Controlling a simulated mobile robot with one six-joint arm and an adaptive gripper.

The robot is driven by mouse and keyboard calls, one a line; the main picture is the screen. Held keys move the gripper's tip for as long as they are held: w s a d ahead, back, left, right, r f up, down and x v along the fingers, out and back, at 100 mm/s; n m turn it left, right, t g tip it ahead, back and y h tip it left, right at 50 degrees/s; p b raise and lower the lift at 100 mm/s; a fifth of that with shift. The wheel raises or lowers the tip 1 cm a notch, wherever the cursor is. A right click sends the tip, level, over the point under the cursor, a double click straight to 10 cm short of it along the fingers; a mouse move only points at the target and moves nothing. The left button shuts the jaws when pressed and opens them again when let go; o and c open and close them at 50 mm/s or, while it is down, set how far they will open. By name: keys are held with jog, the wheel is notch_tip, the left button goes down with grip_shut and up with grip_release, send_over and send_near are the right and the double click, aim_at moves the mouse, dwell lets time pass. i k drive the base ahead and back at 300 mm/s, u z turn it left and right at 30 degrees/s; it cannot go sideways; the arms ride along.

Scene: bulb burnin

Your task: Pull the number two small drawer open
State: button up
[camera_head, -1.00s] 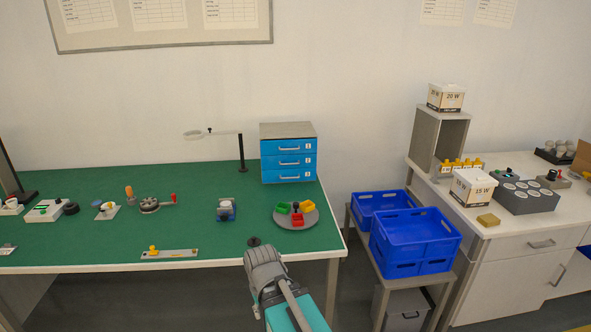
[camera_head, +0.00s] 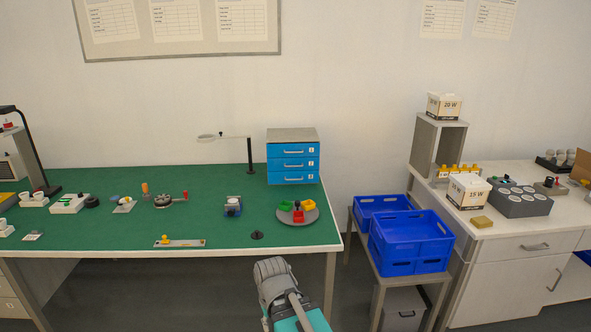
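A small blue drawer cabinet (camera_head: 292,134) with a grey top stands at the back right of the green table. It has three stacked drawers, each with a pale bar handle and a small white number label at its right. The labels are too small to read surely; the middle drawer (camera_head: 285,165) seems to be number two. All three drawers look shut. Part of my arm, grey and teal, shows at the bottom centre, in front of the table and well short of the cabinet. My gripper's fingers do not show.
A round grey tray (camera_head: 284,217) with coloured bins stands in front of the cabinet. A ring on a black stand (camera_head: 250,156) is close to its left. A small black knob-like piece (camera_head: 257,235) lies near the front edge. Blue crates (camera_head: 410,262) stand right of the table.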

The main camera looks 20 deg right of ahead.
aim_at(308, 164)
jog(key=z, duration=0.45)
jog(key=i, duration=1.6)
jog(key=u, duration=0.4)
